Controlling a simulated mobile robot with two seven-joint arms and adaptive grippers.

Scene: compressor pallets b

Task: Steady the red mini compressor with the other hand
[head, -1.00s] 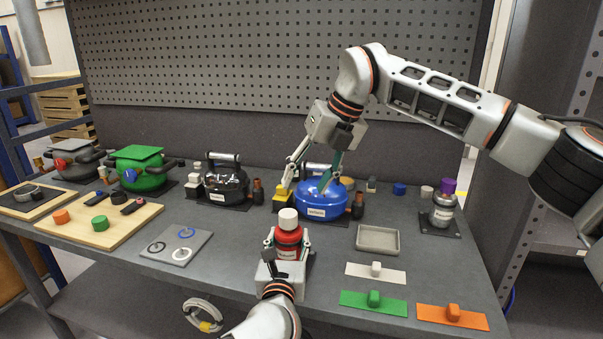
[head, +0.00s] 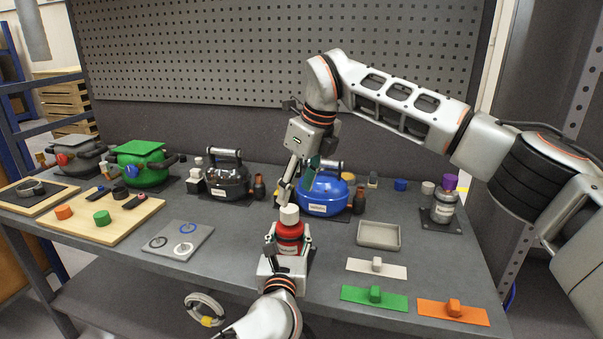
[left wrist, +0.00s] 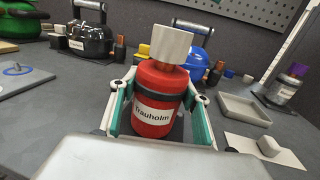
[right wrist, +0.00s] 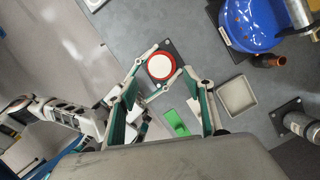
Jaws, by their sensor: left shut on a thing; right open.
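The red mini compressor (head: 289,236) is an upright red canister with a white cap (head: 289,214), a dark band and a label. It stands on a dark base plate on the bench, near the front edge. My left gripper (left wrist: 158,103) is shut around its sides, one finger on each side. My right gripper (head: 294,190) is open and empty above and behind the cap. In the right wrist view, the white cap (right wrist: 161,66) shows ahead of the open right fingers (right wrist: 167,88). No contact between right fingers and compressor is visible.
A blue compressor (head: 324,194) stands close behind. A black one (head: 228,180) and a green one (head: 142,167) stand to the left. An empty grey tray (head: 378,234) lies to the right, a grey plate with rings (head: 178,241) to the left.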

